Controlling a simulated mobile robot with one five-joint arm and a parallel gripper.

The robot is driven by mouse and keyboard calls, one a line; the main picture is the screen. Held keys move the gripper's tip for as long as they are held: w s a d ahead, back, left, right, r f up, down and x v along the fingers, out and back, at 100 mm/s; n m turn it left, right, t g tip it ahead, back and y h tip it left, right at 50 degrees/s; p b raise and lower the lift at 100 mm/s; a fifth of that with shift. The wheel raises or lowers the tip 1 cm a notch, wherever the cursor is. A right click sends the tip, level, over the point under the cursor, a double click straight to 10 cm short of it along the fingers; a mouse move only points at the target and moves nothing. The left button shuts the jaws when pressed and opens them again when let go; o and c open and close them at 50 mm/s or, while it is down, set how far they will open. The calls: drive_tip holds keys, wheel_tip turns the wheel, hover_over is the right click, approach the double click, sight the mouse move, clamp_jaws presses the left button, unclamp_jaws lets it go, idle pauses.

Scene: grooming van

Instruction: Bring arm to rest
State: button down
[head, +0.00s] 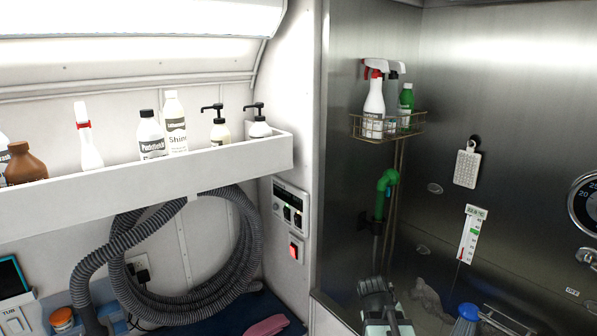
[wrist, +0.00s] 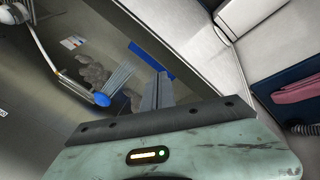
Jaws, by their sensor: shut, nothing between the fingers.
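My gripper (head: 373,286) shows at the bottom of the head view, right of centre, in front of the steel tub area. Its pale green body is partly cut off by the lower edge. In the wrist view my gripper (wrist: 156,88) has its grey fingers together with nothing between them. It points over the tub and touches nothing that I can make out.
A blue shower head (head: 468,312) is right of my gripper; it also shows in the wrist view (wrist: 103,99). A bottle shelf (head: 150,184), a coiled grey hose (head: 125,262) and a pink cloth (head: 267,326) are left. A wire basket (head: 368,134) hangs above.

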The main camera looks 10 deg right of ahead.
drive_tip(key=s+a+f+n+g+y, duration=0.15)
drive_tip(key=a+y, duration=0.25)
drive_tip(key=a, duration=1.4)
wheel_tip(320, 180, down, 20)
drive_tip(key=s+b, duration=0.2)
drive_tip(key=b, duration=1.8)
drive_tip(key=shift+s+d+f, duration=0.2)
drive_tip(key=shift+r, duration=0.15)
